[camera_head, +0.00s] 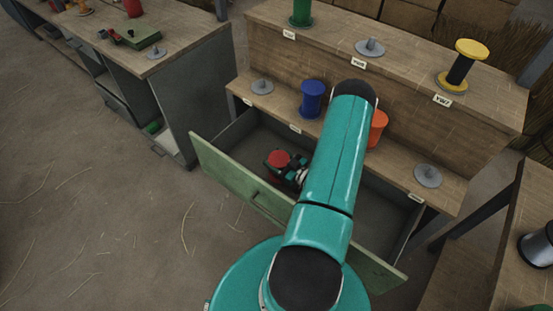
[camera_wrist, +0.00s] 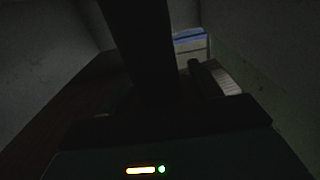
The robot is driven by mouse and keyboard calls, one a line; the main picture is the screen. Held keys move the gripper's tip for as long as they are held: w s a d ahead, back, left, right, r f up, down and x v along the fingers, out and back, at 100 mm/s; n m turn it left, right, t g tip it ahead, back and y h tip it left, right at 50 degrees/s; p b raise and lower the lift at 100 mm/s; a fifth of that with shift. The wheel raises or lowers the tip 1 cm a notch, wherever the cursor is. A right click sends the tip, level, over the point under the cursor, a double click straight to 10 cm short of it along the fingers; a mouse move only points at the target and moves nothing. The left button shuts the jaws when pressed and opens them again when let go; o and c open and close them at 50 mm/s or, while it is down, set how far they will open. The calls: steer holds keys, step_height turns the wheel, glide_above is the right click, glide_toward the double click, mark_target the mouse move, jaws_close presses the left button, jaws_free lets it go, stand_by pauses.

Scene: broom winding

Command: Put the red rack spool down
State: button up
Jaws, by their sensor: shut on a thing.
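A red spool (camera_head: 278,158) shows its round red top inside the open drawer, at the drawer's left part. My gripper (camera_head: 290,172) is at the spool and shut on it, low within the drawer walls; my arm comes down from the right. Whether the spool touches the drawer floor cannot be told. The drawer (camera_head: 243,190) has a green front and is pulled out from under the rack. The wrist view is very dark; my gripper (camera_wrist: 170,85) shows only as black shapes there, and the spool cannot be made out.
The rack holds a green spool (camera_head: 300,12), a blue spool (camera_head: 312,98), an orange spool (camera_head: 377,128) and a yellow-ended spool (camera_head: 463,62). Bare grey holders (camera_head: 262,87) (camera_head: 370,47) (camera_head: 428,176) stand among them. A workbench (camera_head: 185,50) is at left, another bench (camera_head: 515,225) at right.

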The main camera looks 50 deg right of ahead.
steer(key=shift+f, duration=0.55)
steer(key=o, duration=1.2)
steer(key=shift+c, duration=0.2)
steer(key=shift+r, duration=0.25)
steer(key=s+d, duration=0.1)
steer(key=s, duration=1.1)
steer(key=shift+r, duration=0.35)
